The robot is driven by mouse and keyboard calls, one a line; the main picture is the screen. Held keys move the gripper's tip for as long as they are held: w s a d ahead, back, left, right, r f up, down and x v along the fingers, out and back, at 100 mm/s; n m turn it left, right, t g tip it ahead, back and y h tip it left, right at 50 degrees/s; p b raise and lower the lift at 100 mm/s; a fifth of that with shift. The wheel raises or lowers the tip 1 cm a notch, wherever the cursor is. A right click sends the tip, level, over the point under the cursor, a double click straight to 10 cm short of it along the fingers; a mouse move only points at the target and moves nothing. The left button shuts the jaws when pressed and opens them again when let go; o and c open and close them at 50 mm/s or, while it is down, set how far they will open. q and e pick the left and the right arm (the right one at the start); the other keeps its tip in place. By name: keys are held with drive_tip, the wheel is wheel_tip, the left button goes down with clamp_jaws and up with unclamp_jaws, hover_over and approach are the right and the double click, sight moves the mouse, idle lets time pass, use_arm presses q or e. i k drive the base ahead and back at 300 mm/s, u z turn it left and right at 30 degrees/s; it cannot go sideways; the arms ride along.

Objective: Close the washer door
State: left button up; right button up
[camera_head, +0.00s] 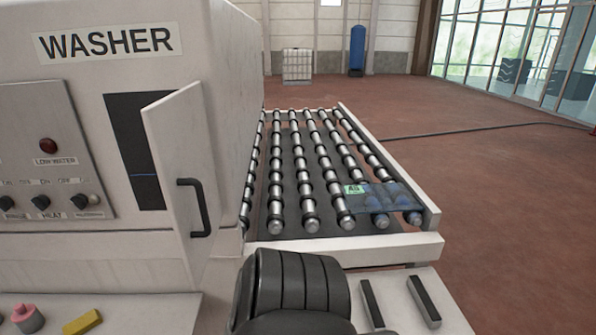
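The washer (75,150) is a large pale cabinet at the left, with a WASHER sign on its upper front. Its narrow pale door (180,135) stands open, swung out toward me on the right of a dark opening (130,130). A black bar handle (196,205) is on the face of the door. I make out no gripper fingers on the door or handle. A dark ribbed rounded shape at the bottom middle, in front of the washer, may be part of my arm.
A roller conveyor (405,245) lies right of the washer, with a bluish glass sheet (395,198) and green label on it. Two dark bars (372,303) lie on the pale front ledge (395,285). A yellow block (83,322) and pink object (27,316) sit at lower left. Open floor lies right.

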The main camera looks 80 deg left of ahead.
sight(176, 125)
drive_tip(key=u, duration=0.15)
drive_tip(key=i, duration=0.2)
drive_tip(key=u, duration=2.8)
